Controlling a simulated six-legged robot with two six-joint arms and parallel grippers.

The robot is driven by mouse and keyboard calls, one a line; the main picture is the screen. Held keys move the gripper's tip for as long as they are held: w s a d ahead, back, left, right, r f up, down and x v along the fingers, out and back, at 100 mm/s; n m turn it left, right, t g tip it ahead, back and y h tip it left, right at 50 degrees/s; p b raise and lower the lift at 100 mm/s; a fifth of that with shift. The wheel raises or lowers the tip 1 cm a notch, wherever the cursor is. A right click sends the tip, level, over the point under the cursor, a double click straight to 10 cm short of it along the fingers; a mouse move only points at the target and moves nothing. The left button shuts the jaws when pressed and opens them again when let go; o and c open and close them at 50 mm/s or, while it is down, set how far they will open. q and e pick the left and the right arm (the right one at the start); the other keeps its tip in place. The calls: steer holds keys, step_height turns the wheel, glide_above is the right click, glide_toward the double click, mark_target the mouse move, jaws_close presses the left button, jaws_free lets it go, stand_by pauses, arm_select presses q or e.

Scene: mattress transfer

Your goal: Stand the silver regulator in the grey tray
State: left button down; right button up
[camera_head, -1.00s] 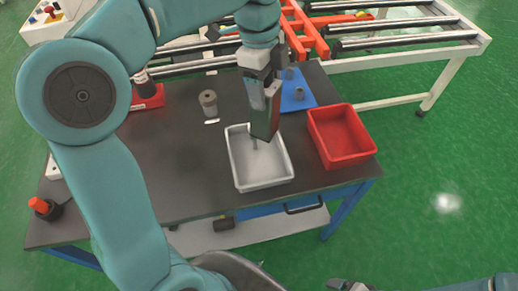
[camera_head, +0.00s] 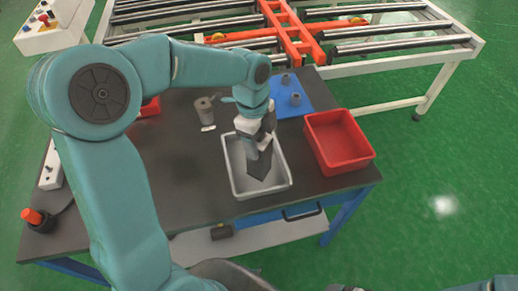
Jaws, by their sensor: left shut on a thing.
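The grey tray (camera_head: 238,183) stands on the dark table, a pale shallow box with a raised rim. My left gripper (camera_head: 260,172) points down inside the tray, its fingertips low over the tray floor. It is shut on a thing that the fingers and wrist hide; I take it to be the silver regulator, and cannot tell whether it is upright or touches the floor. Part of my right arm shows at the bottom right edge, with what seems to be the right gripper (camera_head: 345,288) cut off there.
A red bin (camera_head: 338,141) stands right of the tray. A grey cylinder (camera_head: 204,110) stands behind the tray to the left. A roller conveyor (camera_head: 395,48) runs behind the table (camera_head: 185,190).

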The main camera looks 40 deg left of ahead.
arm_select(q)
steer(key=shift+f, duration=2)
steer(key=shift+f, duration=0.1)
steer(key=shift+c, duration=1.2)
jaws_free()
steer(key=r, duration=0.4)
steer(key=a+r, duration=0.1)
steer(key=r, duration=0.7)
steer(key=shift+s+a+r, duration=0.1)
steer(key=shift+a, duration=0.1)
